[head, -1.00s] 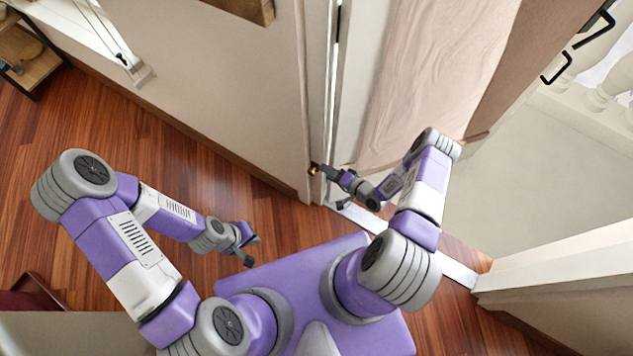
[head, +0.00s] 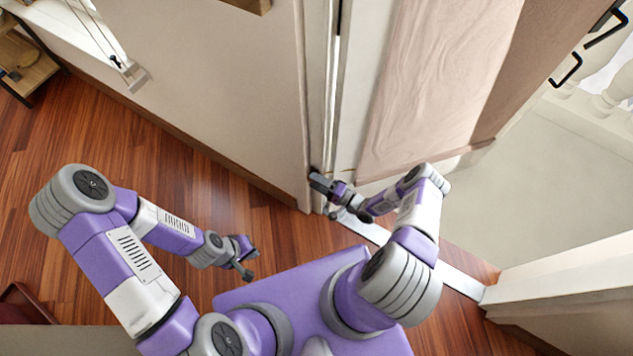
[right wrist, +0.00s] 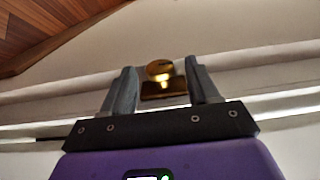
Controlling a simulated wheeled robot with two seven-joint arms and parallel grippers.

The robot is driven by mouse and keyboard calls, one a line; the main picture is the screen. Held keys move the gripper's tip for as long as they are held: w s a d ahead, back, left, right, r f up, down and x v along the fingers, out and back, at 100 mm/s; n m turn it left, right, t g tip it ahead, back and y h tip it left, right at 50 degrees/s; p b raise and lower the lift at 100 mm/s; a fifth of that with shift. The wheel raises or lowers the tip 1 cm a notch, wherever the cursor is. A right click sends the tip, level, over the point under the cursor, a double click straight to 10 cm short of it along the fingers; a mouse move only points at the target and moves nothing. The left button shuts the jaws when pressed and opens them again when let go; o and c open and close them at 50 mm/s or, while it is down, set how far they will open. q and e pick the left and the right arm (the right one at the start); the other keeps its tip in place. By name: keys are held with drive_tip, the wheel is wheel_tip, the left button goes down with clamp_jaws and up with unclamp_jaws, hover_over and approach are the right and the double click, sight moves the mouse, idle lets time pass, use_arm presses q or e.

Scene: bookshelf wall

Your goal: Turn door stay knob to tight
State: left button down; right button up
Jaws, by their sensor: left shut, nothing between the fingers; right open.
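The door stay knob (right wrist: 159,69) is a small round brass knob with a brass block below it, shown in the right wrist view against the pale frame. My right gripper (right wrist: 163,80) is open, with one finger on each side of the knob, and I see small gaps on both sides. In the head view my right gripper (head: 318,183) is at the foot of the door frame and hides the knob. My left gripper (head: 248,263) is shut and empty above the wooden floor, away from the knob. I cannot read any tight marking.
The pale door frame (head: 321,90) rises beside my right gripper. A door with a pinkish panel (head: 435,80) and black handles (head: 567,70) is to the right. A metal threshold strip (head: 450,275) crosses the floor. The wooden floor (head: 165,180) at left is clear.

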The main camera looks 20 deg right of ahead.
drive_tip(key=shift+w+a, duration=0.15)
drive_tip(key=c, duration=1)
drive_tip(key=shift+f+t+y, duration=0.35)
drive_tip(key=shift+t+y, duration=0.45)
drive_tip(key=shift+t, duration=0.1)
drive_tip(key=shift+w+f+t+y, duration=0.1)
drive_tip(key=shift+t+y, duration=0.4)
drive_tip(key=shift+t, duration=0.2)
drive_tip(key=o, duration=1)
